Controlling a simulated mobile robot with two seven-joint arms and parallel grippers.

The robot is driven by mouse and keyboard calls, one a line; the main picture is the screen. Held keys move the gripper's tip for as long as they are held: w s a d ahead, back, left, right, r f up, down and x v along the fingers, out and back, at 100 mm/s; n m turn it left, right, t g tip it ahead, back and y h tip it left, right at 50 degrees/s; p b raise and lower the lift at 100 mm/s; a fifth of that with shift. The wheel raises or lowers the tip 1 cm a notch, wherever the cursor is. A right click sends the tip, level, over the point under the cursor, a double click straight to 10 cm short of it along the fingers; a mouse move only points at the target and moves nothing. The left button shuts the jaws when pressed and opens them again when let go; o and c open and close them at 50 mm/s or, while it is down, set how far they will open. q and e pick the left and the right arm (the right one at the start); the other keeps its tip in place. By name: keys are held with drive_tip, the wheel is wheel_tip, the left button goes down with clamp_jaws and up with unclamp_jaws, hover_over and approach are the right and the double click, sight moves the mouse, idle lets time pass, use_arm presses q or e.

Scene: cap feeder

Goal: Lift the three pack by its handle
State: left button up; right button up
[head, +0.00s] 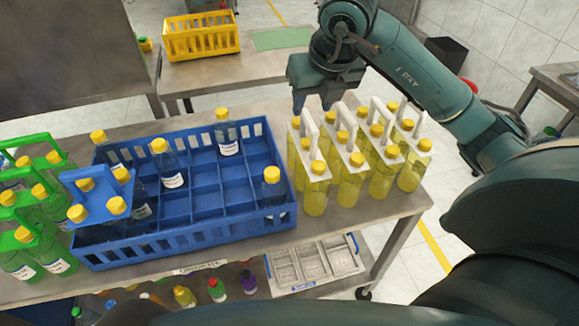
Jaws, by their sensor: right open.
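Several yellow bottle packs with white handled carriers (341,150) stand upright on the right end of the steel table. Their tall white handles rise above the yellow caps. I cannot tell for sure how many bottles each carrier holds, because they overlap. My right gripper (305,98) points down just behind and above the back left pack, close to its white handle (309,130). It is open and holds nothing; its far finger is partly hidden. My left gripper is not in view.
A blue crate (190,244) with loose bottles and a blue-handled pack (98,190) stands left of the yellow packs. Green-handled packs (38,235) stand at the far left. A yellow crate (201,45) and a green mat (282,39) lie on the back table.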

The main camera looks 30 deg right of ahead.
sight(310, 119)
drive_tip(key=shift+h, duration=0.3)
drive_tip(key=x, duration=0.4)
drive_tip(key=d+x, duration=0.1)
drive_tip(key=x, duration=0.1)
drive_tip(key=shift+w+f+p, duration=0.25)
drive_tip(key=shift+w+p, duration=0.05)
drive_tip(key=shift+w, duration=0.1)
drive_tip(key=shift+w+d+p+x, duration=0.1)
drive_tip(key=shift+p+x, duration=0.25)
drive_tip(key=shift+x, duration=1.1)
drive_tip(key=shift+w+d+p+x, duration=0.15)
drive_tip(key=shift+p+x, duration=0.15)
drive_tip(key=shift+x, duration=1.2)
drive_tip(key=shift+r, duration=0.15)
drive_tip(key=shift+c, duration=0.3)
clamp_jaws()
drive_tip(key=shift+r, duration=0.2)
